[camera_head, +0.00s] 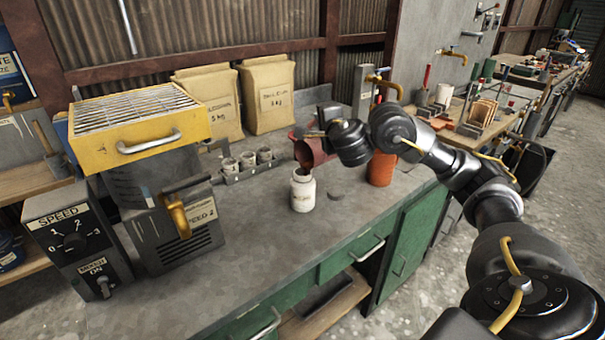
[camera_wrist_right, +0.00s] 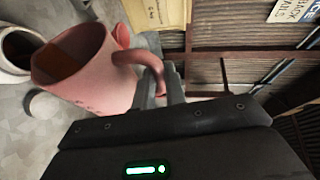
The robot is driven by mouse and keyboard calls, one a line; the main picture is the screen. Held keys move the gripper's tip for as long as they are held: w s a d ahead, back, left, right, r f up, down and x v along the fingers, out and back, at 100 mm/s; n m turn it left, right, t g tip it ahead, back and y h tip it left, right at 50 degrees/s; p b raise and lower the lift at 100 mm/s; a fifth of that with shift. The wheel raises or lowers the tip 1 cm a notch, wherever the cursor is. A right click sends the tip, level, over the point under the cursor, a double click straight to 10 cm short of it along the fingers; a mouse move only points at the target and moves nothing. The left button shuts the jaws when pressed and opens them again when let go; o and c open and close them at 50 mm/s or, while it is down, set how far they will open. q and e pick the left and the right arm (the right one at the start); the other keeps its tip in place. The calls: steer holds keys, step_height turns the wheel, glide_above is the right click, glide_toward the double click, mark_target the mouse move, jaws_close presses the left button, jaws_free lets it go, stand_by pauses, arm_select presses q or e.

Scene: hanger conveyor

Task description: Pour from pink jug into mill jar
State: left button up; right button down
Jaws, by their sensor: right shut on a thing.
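The pink jug (camera_head: 312,148) is held above the counter, tilted to the left toward the jar. It also shows in the right wrist view (camera_wrist_right: 95,75), with dark reddish-brown contents inside near its lip. My right gripper (camera_wrist_right: 160,90) is shut on the jug's handle; in the head view the gripper (camera_head: 322,132) is just right of the jug. The white mill jar (camera_head: 302,193) stands upright and open on the counter, below and slightly left of the jug's lip. The jar's dark mouth also shows in the right wrist view (camera_wrist_right: 20,48). I cannot tell whether anything flows. My left gripper is not visible.
A grey disc (camera_head: 336,194), perhaps a lid, lies right of the jar. A rack of small jars (camera_head: 247,165) is left of the jug. A yellow-topped machine (camera_head: 165,190) fills the left. The counter's front is clear.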

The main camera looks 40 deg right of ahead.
steer(key=shift+a, duration=0.15)
stand_by(0.5)
steer(key=shift+a+r+n, duration=0.1)
steer(key=shift+a+n, duration=0.2)
steer(key=shift+a, duration=0.05)
steer(key=shift+d+r, duration=0.15)
steer(key=shift+d, duration=0.05)
steer(key=d+m, duration=0.1)
steer(key=d+m+p, duration=0.1)
steer(key=d, duration=0.1)
steer(key=d+r+m+y+p, duration=0.1)
steer(key=d, duration=0.1)
steer(key=shift+s+r+g, duration=0.1)
steer(key=shift+g, duration=0.3)
steer(key=shift+d+m, duration=0.2)
steer(key=shift+m, duration=0.1)
steer(key=shift+a, duration=0.1)
